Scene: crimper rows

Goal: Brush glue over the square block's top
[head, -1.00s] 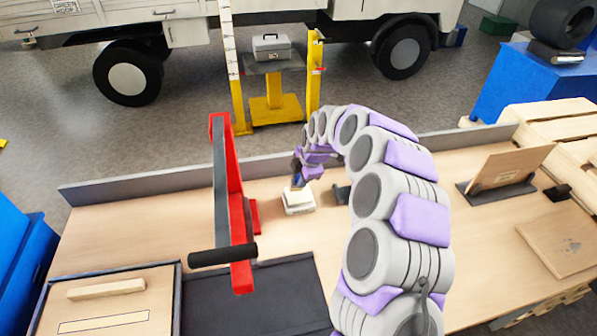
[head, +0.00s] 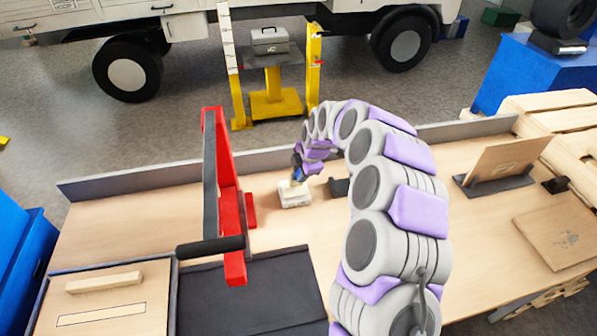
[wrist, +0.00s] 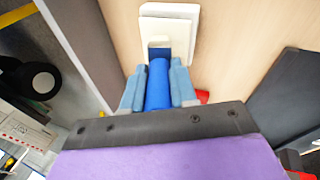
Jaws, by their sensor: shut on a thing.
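The white square block (head: 294,198) stands on the bench near its back. It also shows in the wrist view (wrist: 180,22), with a paler square top. My gripper (head: 298,176) is over the block. In the wrist view my gripper (wrist: 158,85) is shut on a blue brush handle (wrist: 158,80), which points at the block. The brush's tip is at the block's top, where a dark blue part (wrist: 160,52) and a pale part show. I cannot tell whether the tip touches, and I cannot make out any glue.
A red press with a black handle (head: 211,247) stands left of the block. A dark mat (head: 250,295) lies in front. A tray with a wooden bar (head: 104,282) is at front left. A board on a stand (head: 505,160) is at right. A low rail (head: 130,182) runs along the back edge.

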